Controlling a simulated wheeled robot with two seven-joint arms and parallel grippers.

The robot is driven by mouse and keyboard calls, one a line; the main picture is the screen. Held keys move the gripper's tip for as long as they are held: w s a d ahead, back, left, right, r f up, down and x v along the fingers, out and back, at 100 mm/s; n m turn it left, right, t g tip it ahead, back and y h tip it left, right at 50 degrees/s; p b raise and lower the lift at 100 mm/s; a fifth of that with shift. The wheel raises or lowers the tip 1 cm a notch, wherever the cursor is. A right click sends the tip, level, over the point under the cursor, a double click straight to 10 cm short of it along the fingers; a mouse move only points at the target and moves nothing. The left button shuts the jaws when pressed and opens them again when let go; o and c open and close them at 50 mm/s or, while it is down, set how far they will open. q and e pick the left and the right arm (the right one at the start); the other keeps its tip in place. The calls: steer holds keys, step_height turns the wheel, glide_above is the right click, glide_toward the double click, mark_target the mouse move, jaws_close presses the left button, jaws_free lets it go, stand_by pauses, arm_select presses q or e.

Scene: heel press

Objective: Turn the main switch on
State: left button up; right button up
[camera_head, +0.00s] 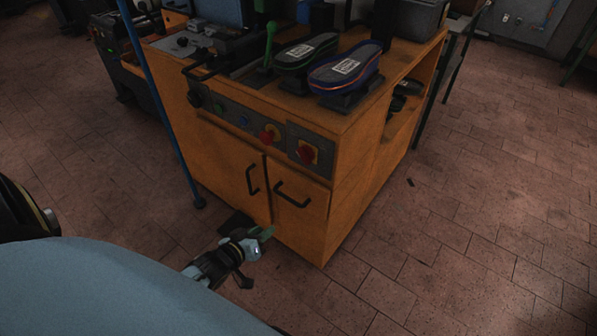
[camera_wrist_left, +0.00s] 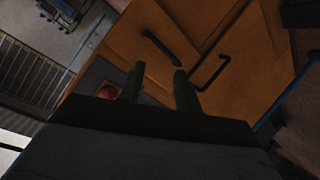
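A red rotary switch on a yellow plate (camera_head: 307,153) sits on its own dark panel at the right end of the orange cabinet's front. In the left wrist view one red knob (camera_wrist_left: 107,91) shows beside the fingers, partly hidden by the gripper body. My left gripper (camera_head: 267,233) is low in front of the cabinet doors, below the switch and apart from it. Its two fingers (camera_wrist_left: 157,80) are spread with nothing between them. My right gripper is not seen.
The orange cabinet (camera_head: 230,160) has two black door handles (camera_head: 292,196) near my left gripper. Two shoe-shaped pads (camera_head: 345,68) and a green lever (camera_head: 270,42) are on top. A blue pole (camera_head: 150,85) stands at its left. The tiled floor to the right is mostly clear.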

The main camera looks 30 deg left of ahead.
mark_target(301, 158)
arm_select(q)
steer(key=w+r+n+t+h+b, duration=0.25)
steer(key=w+r+t, duration=0.3)
steer(key=r, duration=0.75)
steer(key=shift+g+y, duration=0.35)
steer(key=shift+y, duration=0.3)
steer(key=w+b, duration=0.1)
steer(key=w, duration=0.3)
steer(key=w+b, duration=0.1)
steer(key=w, duration=0.2)
steer(key=w+b, duration=0.1)
steer(key=w, duration=0.3)
steer(key=shift+w+d+f, duration=0.15)
steer(key=shift+w+d, duration=0.1)
steer(key=shift+w, duration=0.1)
steer(key=shift+w+d+m+b, duration=0.1)
steer(key=shift+w+m+b, duration=0.2)
steer(key=shift+w, duration=0.55)
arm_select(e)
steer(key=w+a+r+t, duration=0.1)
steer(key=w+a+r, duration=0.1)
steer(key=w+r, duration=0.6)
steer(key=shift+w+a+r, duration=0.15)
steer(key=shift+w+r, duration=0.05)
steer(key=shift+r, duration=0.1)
arm_select(q)
jaws_close()
